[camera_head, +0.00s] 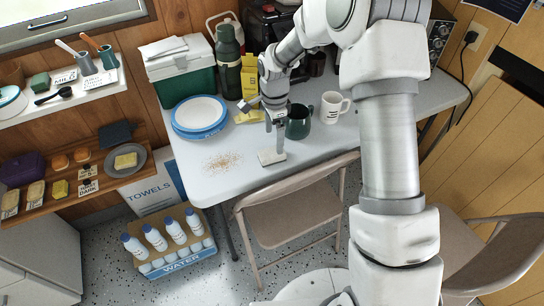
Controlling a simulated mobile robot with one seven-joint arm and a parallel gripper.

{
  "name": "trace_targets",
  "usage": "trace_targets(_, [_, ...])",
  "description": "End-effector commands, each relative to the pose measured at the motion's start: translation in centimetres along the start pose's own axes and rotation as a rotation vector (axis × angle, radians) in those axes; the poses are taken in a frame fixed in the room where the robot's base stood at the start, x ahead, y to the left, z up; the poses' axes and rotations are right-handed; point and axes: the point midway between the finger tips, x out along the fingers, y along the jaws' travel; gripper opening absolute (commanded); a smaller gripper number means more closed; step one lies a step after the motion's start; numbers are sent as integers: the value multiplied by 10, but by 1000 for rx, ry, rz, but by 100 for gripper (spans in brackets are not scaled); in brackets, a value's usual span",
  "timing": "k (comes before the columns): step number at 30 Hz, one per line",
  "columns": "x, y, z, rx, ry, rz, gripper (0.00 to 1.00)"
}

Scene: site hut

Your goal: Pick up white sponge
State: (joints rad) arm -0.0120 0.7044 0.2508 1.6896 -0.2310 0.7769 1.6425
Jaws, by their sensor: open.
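The white sponge (271,158) is a small pale block lying on the grey folding table (330,140), close to its front edge. My gripper (279,147) points down right above the sponge, with its fingertips at or just over the right part of it. The jaws are open. At this size I cannot tell whether the fingers touch or straddle the sponge.
Brown crumbs (222,163) lie left of the sponge. A dark green mug (299,122) stands close behind my gripper, with a white mug (333,107) to its right. Blue-rimmed plates (199,114) are at the left. A folding chair (290,205) stands at the front edge.

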Motion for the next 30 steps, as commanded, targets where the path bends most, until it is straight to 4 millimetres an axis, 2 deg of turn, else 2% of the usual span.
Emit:
trace_targets(5, [12,1,0,-1,0,1,98])
trace_targets(15, [56,4,8,1,-1,2,98])
trace_targets(24, [60,4,8,-1,0,-1,98])
trace_targets(30, [60,4,8,-1,0,-1,62])
